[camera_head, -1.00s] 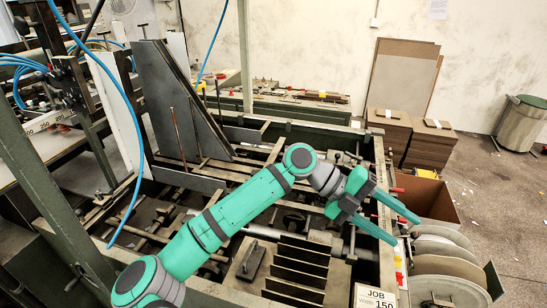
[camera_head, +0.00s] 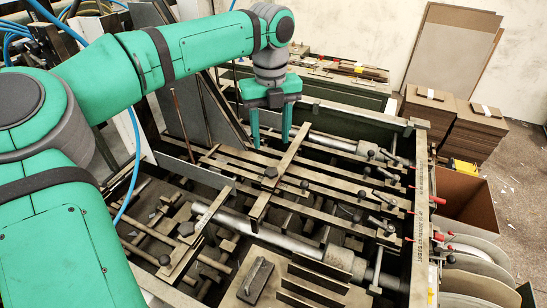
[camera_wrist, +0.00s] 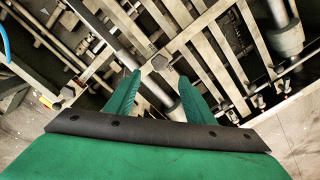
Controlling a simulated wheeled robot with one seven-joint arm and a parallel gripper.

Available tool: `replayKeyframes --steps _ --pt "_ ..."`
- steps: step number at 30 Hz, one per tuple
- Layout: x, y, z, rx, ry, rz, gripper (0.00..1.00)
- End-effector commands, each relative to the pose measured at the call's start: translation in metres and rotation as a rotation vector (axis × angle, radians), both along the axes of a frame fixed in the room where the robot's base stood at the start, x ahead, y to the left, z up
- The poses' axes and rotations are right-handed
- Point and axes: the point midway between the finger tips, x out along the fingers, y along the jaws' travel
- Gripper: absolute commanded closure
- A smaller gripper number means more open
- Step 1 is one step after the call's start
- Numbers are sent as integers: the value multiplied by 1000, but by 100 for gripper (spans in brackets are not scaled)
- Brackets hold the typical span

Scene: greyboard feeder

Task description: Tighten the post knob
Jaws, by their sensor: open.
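My gripper (camera_head: 271,143) is open and empty, with its two green fingers pointing down over the feeder frame. I cannot tell for sure which is the post knob.
Long metal rails (camera_head: 325,210) and a thick shaft (camera_head: 285,243) fill the machine bed. A tall dark plate (camera_head: 185,105) stands behind my gripper. Red-tipped handles (camera_head: 412,212) line the right frame. A cardboard box (camera_head: 465,205) and board stacks (camera_head: 475,125) stand at right.

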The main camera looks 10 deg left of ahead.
Motion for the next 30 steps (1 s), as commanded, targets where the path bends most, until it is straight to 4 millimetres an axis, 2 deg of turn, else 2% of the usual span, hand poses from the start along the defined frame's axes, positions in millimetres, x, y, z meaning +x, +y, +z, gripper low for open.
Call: replayKeyframes --steps 5,18,24,30 --pt "0 1 -18 3 2 2 51" --pt "0 0 -89 2 1 0 51" --pt "0 0 -104 1 0 0 51" --pt "0 0 -106 1 0 0 51"
